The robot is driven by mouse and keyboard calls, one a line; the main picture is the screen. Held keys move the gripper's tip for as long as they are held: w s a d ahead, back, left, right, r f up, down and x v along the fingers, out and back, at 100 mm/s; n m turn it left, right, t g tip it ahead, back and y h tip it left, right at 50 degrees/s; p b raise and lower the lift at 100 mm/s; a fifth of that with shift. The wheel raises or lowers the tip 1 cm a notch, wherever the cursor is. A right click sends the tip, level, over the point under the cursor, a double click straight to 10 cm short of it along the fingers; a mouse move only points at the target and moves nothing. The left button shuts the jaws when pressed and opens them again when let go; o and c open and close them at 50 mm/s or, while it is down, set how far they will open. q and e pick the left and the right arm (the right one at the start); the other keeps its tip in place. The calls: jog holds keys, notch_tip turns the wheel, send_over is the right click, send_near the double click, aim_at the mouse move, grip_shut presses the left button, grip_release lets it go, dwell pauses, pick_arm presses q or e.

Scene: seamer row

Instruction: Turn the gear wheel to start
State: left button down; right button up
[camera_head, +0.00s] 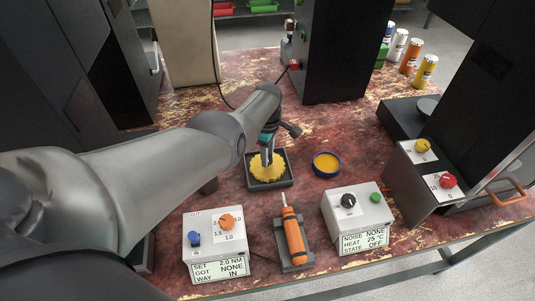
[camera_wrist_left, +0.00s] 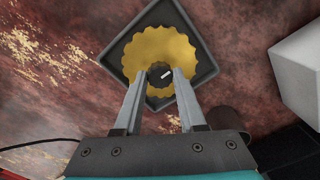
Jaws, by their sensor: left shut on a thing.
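The yellow gear wheel (camera_head: 267,172) lies flat on a dark square base in the middle of the table. In the left wrist view the gear wheel (camera_wrist_left: 168,48) shows a toothed rim and a dark centre hub (camera_wrist_left: 160,74) with a white mark. My left gripper (camera_head: 268,158) reaches down over it from above. Its two fingers (camera_wrist_left: 157,76) are on either side of the hub, shut on it. The exact contact is partly hidden by the fingers. My right gripper is not in view.
A box (camera_head: 216,246) with an orange knob reads SET 2.0 NM, GOT NONE, WAY IN. An orange driver (camera_head: 294,237) lies in a holder beside it. Another box (camera_head: 357,215) reads NOISE NONE, HEAT 25 °C, STATE OFF. A blue-rimmed yellow dish (camera_head: 326,164) sits right of the gear.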

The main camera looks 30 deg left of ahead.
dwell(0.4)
pick_arm(q)
jog(key=c, duration=0.5)
grip_release()
jog(key=shift+r+p, duration=0.65)
jog(key=shift+r, duration=0.05)
notch_tip(320, 180, up, 14)
jog(key=p, duration=0.8)
jog(key=shift+f, duration=0.15)
